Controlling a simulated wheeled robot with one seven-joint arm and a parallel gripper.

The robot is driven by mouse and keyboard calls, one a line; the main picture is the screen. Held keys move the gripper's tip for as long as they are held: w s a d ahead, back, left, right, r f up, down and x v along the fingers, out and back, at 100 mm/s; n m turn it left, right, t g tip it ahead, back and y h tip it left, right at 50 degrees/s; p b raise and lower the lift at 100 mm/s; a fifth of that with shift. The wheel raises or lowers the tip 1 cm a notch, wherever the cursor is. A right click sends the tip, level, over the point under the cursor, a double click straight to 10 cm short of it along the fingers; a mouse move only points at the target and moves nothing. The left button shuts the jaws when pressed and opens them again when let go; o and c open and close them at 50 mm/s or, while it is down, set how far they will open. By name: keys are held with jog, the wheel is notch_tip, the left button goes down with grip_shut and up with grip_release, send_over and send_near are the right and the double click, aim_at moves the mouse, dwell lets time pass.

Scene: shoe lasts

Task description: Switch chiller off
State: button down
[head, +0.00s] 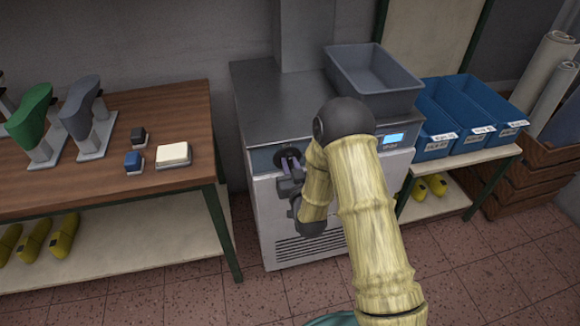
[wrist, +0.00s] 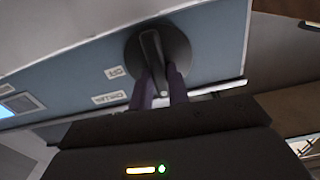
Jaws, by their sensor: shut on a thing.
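The chiller (head: 300,225) is a grey metal cabinet with a blue-grey control strip on its upper front. On the strip is a round dark knob (wrist: 175,48) with a raised grey grip bar; it also shows in the head view (head: 287,156). My gripper (head: 291,168) is at the knob. In the wrist view its two dark purple fingers (wrist: 158,75) are closed on either side of the bar. Two small white labels (wrist: 114,72) sit beside the knob, too blurred and turned to read surely. A display (head: 393,138) on the strip is lit blue.
A grey bin (head: 375,95) stands on the chiller top. Blue bins (head: 435,145) stand on a shelf to the right. A wooden table (head: 120,190) on the left holds shoe lasts on stands and small blocks. My arm covers part of the chiller front.

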jog(key=m+b, duration=0.3)
jog(key=m, duration=0.1)
jog(key=shift+d+f, duration=0.15)
jog(key=shift+w+d+f+m+b, duration=0.15)
jog(key=shift+m+b, duration=1.25)
jog(key=shift+m, duration=1.95)
jog(key=shift+d+m+b, duration=0.1)
jog(key=shift+m+b, duration=1.25)
jog(key=shift+m, duration=2)
jog(key=c, duration=1.3)
grip_release()
jog(key=shift+w+f, duration=0.1)
jog(key=shift+c, duration=0.2)
